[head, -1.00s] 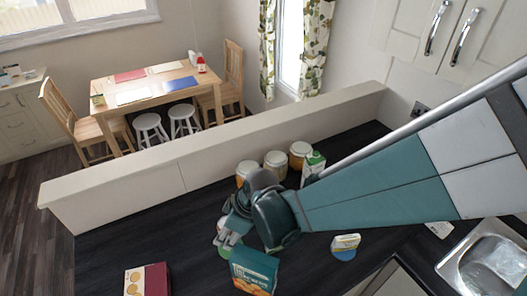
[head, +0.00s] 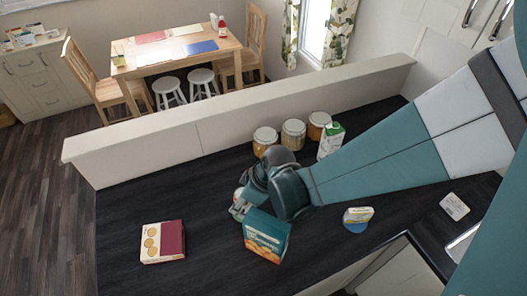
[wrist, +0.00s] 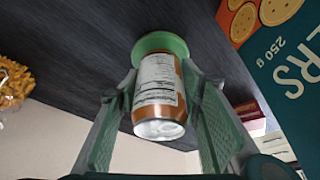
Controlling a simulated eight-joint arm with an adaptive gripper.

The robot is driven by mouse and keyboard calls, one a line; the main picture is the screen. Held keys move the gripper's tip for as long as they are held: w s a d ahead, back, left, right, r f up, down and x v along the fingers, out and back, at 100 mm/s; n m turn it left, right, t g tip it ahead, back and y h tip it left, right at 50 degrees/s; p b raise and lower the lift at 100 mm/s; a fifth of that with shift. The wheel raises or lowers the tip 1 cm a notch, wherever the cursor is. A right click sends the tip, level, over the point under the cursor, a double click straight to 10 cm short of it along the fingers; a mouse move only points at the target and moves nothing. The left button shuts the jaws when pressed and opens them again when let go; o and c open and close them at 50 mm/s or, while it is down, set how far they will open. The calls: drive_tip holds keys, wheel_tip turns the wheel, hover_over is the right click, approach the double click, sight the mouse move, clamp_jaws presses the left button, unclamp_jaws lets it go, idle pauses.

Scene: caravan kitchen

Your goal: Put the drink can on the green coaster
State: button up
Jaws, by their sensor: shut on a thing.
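The drink can (wrist: 158,100), orange and silver with a white label, is between the two fingers of my gripper (wrist: 165,110) in the wrist view. My gripper is shut on it. The green coaster (wrist: 160,41) shows directly at the can's far end, against the dark counter. The can overlaps the coaster; I cannot tell whether they touch. In the head view my gripper (head: 240,208) is low over the counter, left of the teal cracker box, and mostly hides the can and the coaster.
The teal cracker box (head: 266,236) stands close beside my gripper. A red and cream biscuit box (head: 163,242) lies to the left. Several jars (head: 293,134) and a green-white carton (head: 331,141) stand behind, near the low wall (head: 240,108). The counter between biscuit box and gripper is clear.

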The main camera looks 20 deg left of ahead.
drive_tip(key=o, duration=1)
drive_tip(key=shift+o, duration=0.2)
drive_tip(key=shift+r, duration=0.15)
drive_tip(key=shift+p+v, duration=0.4)
drive_tip(key=shift+v, duration=2.05)
drive_tip(key=shift+r, duration=3.55)
